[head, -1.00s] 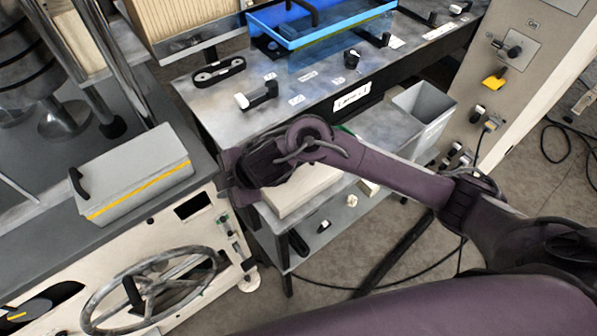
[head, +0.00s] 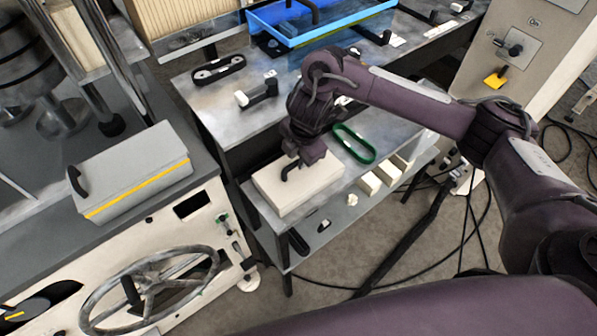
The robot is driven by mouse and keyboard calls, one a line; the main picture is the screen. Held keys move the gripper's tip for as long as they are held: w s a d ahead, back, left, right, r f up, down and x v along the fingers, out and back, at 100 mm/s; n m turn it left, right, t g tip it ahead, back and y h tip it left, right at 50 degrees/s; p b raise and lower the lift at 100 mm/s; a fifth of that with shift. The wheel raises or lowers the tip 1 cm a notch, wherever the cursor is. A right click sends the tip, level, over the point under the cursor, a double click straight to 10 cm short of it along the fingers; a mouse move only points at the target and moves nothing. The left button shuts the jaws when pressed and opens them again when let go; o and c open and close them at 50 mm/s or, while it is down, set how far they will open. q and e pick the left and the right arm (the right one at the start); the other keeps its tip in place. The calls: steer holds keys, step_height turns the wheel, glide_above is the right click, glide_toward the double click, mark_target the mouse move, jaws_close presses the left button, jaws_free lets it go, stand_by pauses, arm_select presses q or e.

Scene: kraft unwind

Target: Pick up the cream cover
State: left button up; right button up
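The cream cover (head: 282,197) is a pale, box-like piece with a dark handle (head: 289,172) on top. It rests at the left end of the low grey shelf in the middle of the head view. My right gripper (head: 303,160) points down just over the cover, at its handle. The fingers are dark and small and partly hide the cover's back edge and the handle. I cannot tell whether they are open or closed around the handle. My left gripper is not in view.
A green ring (head: 354,144) and several small cream blocks (head: 370,182) lie right of the cover. A grey cover with a yellow stripe (head: 135,172) sits on the machine at left, above a handwheel (head: 150,290). A blue tray (head: 320,28) stands on the bench behind.

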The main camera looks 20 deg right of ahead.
mark_target(297, 161)
steer(key=shift+w+a+f+p, duration=0.1)
steer(key=shift+f+p, duration=0.05)
steer(key=shift+f, duration=0.7)
steer(key=shift+w+f+p, duration=0.1)
steer(key=shift+f+p, duration=0.05)
steer(key=shift+f, duration=0.7)
steer(key=shift+c, duration=0.2)
jaws_close()
steer(key=shift+r, duration=0.1)
